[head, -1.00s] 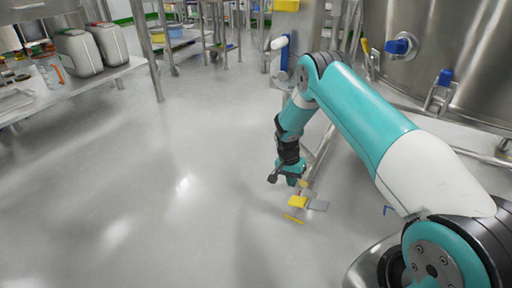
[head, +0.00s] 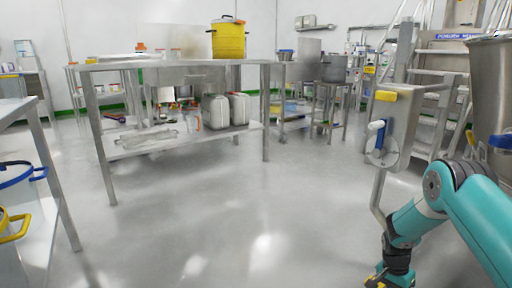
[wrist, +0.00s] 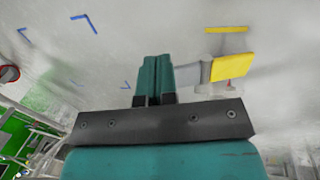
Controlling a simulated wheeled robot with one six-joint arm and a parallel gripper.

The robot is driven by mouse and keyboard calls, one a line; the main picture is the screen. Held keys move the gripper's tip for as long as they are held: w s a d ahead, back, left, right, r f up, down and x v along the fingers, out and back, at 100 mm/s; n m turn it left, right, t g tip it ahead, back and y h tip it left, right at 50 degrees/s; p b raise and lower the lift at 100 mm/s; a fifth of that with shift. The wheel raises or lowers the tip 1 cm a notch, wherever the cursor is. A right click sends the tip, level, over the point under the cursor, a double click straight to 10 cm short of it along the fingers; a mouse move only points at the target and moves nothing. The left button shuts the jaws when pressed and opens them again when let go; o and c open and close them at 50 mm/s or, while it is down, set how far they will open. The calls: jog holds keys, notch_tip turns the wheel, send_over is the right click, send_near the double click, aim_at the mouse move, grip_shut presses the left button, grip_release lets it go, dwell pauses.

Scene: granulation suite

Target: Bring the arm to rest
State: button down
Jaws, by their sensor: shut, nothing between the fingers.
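My gripper (wrist: 152,80) shows in the wrist view as two teal fingers pressed together, with nothing between them. In the head view my gripper (head: 378,281) is at the bottom edge, low over the floor and partly cut off.
A steel table (head: 178,64) carries a yellow drum (head: 229,40), with white canisters (head: 215,112) on its lower shelf. Open floor (head: 230,215) lies left of my arm.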

jog(key=s+a+r+n+t+y+p, duration=0.1)
jog(key=s+a+r+n+p, duration=0.15)
jog(key=a+r, duration=0.6)
jog(key=s+a+r+n+y+p, duration=0.1)
jog(key=a+r+n, duration=0.2)
jog(key=r, duration=1)
jog(key=s+a+r+n+t+y+p, duration=0.1)
jog(key=s+a+r+n+p, duration=0.3)
jog(key=r, duration=0.7)
jog(key=s+a+r+n+y+p, duration=0.15)
jog(key=s+a+r+n, duration=0.3)
jog(key=s+r, duration=0.6)
jog(key=s+a+r+n+y+p, duration=0.15)
jog(key=s+a+r+n, duration=0.4)
jog(key=s, duration=0.75)
notch_tip(320, 180, up, 39)
jog(key=m+p, duration=0.1)
jog(key=p, duration=3.6)
jog(key=shift+w+p, duration=0.35)
jog(key=shift+p, duration=0.05)
jog(key=shift+r, duration=0.1)
